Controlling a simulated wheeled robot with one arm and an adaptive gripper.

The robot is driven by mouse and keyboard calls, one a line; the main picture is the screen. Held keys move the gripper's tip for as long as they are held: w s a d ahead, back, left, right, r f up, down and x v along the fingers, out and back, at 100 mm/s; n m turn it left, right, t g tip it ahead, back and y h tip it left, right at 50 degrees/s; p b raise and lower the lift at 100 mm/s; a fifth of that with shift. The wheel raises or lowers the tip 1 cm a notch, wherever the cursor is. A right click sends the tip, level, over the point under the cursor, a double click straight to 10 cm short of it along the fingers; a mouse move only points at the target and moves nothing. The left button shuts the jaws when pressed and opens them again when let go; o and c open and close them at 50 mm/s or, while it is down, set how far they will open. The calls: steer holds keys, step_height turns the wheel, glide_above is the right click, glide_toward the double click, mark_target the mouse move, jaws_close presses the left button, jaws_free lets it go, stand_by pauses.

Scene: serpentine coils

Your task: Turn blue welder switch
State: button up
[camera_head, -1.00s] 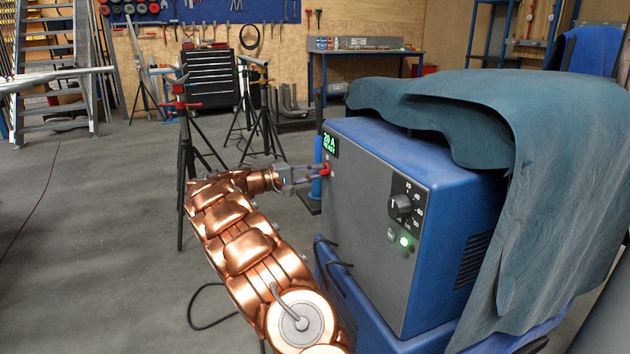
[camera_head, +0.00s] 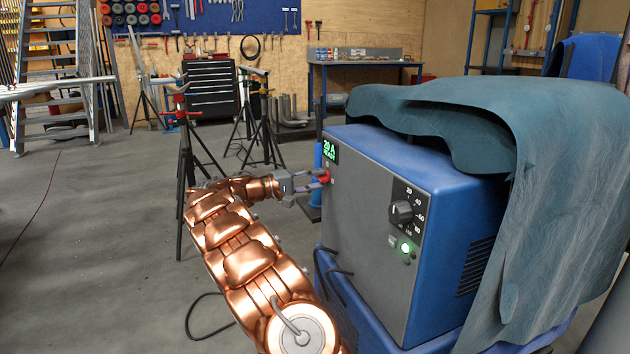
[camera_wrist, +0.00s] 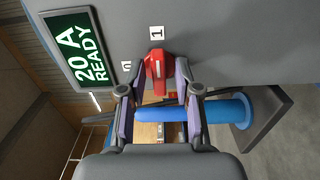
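The blue welder (camera_head: 452,205) has a grey front panel and stands on the right in the head view. A small red switch (camera_head: 325,177) sits on the panel's left side, below the green "20 A READY" display (camera_head: 331,150). In the wrist view the red switch (camera_wrist: 156,68) lies beside the display (camera_wrist: 83,51), with a "1" label above it and another mark to its left. My gripper (camera_wrist: 158,88) is open, one finger on each side of the switch, with a visible gap around it. In the head view my gripper (camera_head: 318,181) is at the panel.
A teal cover (camera_head: 560,190) drapes over the welder. A blue cylinder (camera_wrist: 190,112) stands behind the gripper.

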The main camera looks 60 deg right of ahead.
steer(key=shift+o, duration=0.2)
steer(key=v, duration=1.2)
stand_by(0.4)
steer(key=s+a+r+n+t+y+p, duration=0.25)
steer(key=s+a+r+y+p, duration=0.25)
steer(key=s+a+r+p, duration=0.9)
steer(key=s+a+r+n+t+y+p, duration=0.1)
steer(key=s+a+r+t+y+p, duration=0.1)
steer(key=s+a+p, duration=0.4)
steer(key=s+a+r+n+t+y+p, duration=0.1)
steer(key=s+a+y+p, duration=0.3)
steer(key=a, duration=1.1)
steer(key=s+a+r+n+t+y+p, duration=0.2)
steer(key=s+a+r+y+p, duration=0.2)
steer(key=s+a+p, duration=0.4)
steer(key=a+p, duration=0.3)
steer(key=shift+s+t, duration=0.35)
steer(key=shift+s, duration=0.05)
